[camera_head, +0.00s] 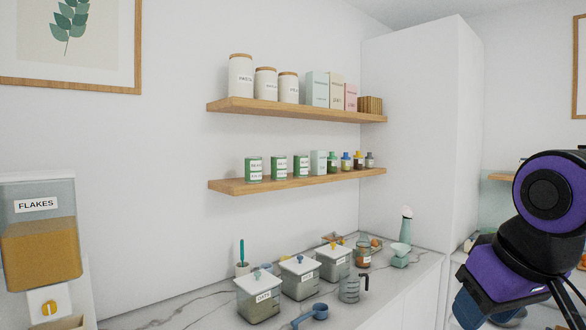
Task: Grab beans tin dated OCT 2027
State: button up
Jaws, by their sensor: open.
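Three green tins with white labels stand upright in a row on the lower wooden shelf (225,187): the left tin (254,169), the middle tin (279,167) and the right tin (301,165). The print on their labels is too small to read, so I cannot tell which one bears OCT 2027 or which holds beans. Part of my purple and black arm shows at the right edge, well apart from the shelf.
Beside the tins stand a pale box (319,163) and several small bottles (346,161). The upper shelf (235,106) holds canisters and boxes above them. Below, the marble counter carries lidded containers (258,298), a blue scoop (310,315) and a jug (350,288). A flakes dispenser (40,240) stands left.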

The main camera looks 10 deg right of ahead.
aim_at(300, 162)
jog(key=u, duration=0.25)
jog(key=i+l+u, duration=0.15)
jog(key=l+u, duration=0.2)
jog(key=i+l+u, duration=0.1)
jog(key=l+u, duration=0.2)
jog(key=i+l+u, duration=0.1)
jog(key=l+u, duration=0.25)
